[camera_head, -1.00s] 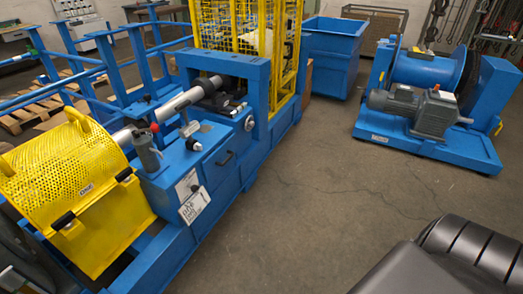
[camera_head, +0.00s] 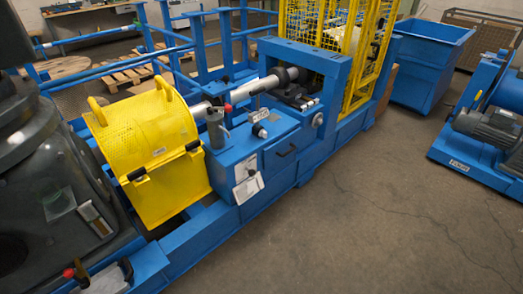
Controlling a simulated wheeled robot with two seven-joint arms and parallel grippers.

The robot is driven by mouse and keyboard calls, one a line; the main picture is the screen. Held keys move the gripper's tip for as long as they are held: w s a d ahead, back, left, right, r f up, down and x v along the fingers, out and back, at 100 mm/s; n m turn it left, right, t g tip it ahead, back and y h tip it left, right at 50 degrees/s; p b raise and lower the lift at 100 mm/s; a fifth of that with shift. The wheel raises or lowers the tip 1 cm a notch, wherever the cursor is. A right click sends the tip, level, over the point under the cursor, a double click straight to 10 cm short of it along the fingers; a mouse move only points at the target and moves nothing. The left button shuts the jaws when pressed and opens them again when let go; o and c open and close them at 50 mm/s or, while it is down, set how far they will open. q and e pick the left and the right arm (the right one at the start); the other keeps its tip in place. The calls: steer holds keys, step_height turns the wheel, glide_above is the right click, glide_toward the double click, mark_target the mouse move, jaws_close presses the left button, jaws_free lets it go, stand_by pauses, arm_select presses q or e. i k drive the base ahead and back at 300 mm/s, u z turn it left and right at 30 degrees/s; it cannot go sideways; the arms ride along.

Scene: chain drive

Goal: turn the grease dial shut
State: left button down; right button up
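The blue chain drive machine (camera_head: 280,160) runs diagonally through the head view. I cannot tell for sure which part is the grease dial. A grey cylindrical pot (camera_head: 216,130) with a red knob stands on the blue cabinet beside the yellow guard. A round silver-rimmed knob (camera_head: 317,120) is on the blue frame farther right. A white label plate (camera_head: 248,188) is on the cabinet front. The setting of any dial is too small to read. Neither of my grippers is in view.
A yellow perforated guard (camera_head: 155,150) and a large dark grey machine (camera_head: 45,160) stand at the left. A red-tipped lever (camera_head: 70,273) is at the lower left. A blue bin (camera_head: 430,65) and a winch (camera_head: 485,125) stand at the right. The floor (camera_head: 390,220) in front is clear.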

mark_target(252, 172)
steer(key=z, duration=1.9)
steer(key=i, duration=2.2)
steer(key=u, duration=2.1)
